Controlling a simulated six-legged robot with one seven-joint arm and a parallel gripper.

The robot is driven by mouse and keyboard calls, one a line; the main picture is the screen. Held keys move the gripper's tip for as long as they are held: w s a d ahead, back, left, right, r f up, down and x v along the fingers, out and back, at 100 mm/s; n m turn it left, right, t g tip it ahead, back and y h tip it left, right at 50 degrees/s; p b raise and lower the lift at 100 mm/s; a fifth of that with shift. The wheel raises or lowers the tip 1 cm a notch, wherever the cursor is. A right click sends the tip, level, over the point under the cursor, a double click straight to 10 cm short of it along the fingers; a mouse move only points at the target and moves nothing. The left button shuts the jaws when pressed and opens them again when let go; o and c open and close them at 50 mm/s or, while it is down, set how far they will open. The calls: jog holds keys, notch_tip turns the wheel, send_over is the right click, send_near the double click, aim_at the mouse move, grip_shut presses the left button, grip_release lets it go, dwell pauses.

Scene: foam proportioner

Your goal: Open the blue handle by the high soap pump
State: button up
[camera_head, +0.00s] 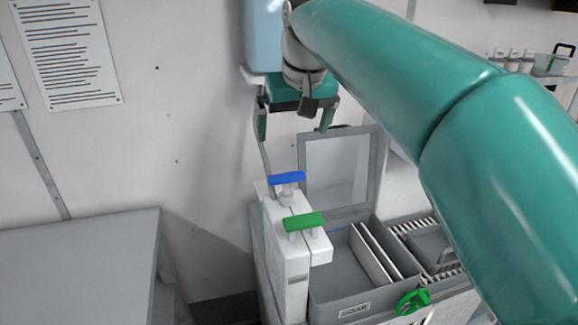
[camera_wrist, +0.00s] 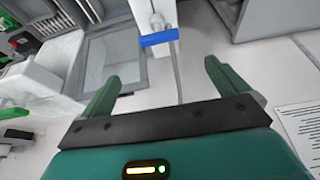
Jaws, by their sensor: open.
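The blue handle (camera_head: 287,178) is a short bar on top of a white upright unit (camera_head: 287,255). In the wrist view the blue handle (camera_wrist: 159,38) lies beyond the fingertips, sideways between them, and apart from both. My gripper (camera_head: 294,131) is open and empty, above the blue handle in the head view. Its two green fingers (camera_wrist: 162,70) also show in the wrist view, with nothing between them but a thin grey hose behind. A light blue container (camera_head: 263,35) is high on the wall, partly hidden by my arm; I cannot tell if it is the soap pump.
A green handle (camera_head: 304,221) stands in front of the blue one on the white unit. A grey case (camera_head: 340,290) with its lid (camera_head: 340,172) raised is to the right. A grey cabinet (camera_head: 80,245) is at left.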

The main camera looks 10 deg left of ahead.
aim_at(287, 174)
jog(key=x, duration=1.3)
jog(key=shift+s+f, duration=0.15)
jog(key=shift+w+f, duration=0.25)
jog(key=shift+f, duration=0.15)
jog(key=shift+s, duration=0.1)
jog(key=c, duration=1)
